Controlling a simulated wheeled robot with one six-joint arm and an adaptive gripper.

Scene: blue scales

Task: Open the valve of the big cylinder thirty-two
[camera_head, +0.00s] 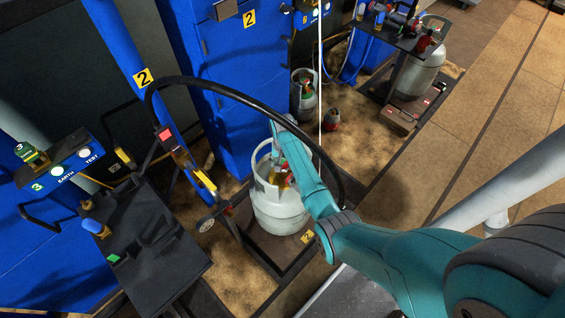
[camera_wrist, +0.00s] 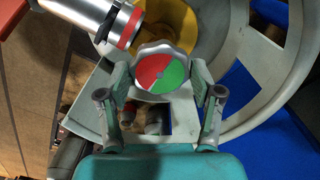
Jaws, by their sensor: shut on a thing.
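A big pale grey-white cylinder (camera_head: 280,215) stands upright on a dark scale with a yellow "2" label. I cannot read a number on the cylinder itself. Its valve knob (camera_wrist: 160,72) has a round face, half red and half green, with a pale scalloped rim. My gripper (camera_wrist: 158,82) has one finger on each side of the knob and is shut on it. In the head view, my gripper (camera_head: 283,168) reaches into the cylinder's collar, and my arm hides much of the valve. The collar (camera_wrist: 245,125) curves around the right side in the wrist view.
A silver coupling with a red band (camera_wrist: 118,22) is close to the knob's upper left. A black hose (camera_head: 250,98) arches over the cylinder. A dark stand (camera_head: 150,235) is at the left; another grey cylinder (camera_head: 418,72) stands at the back right. Open floor lies right.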

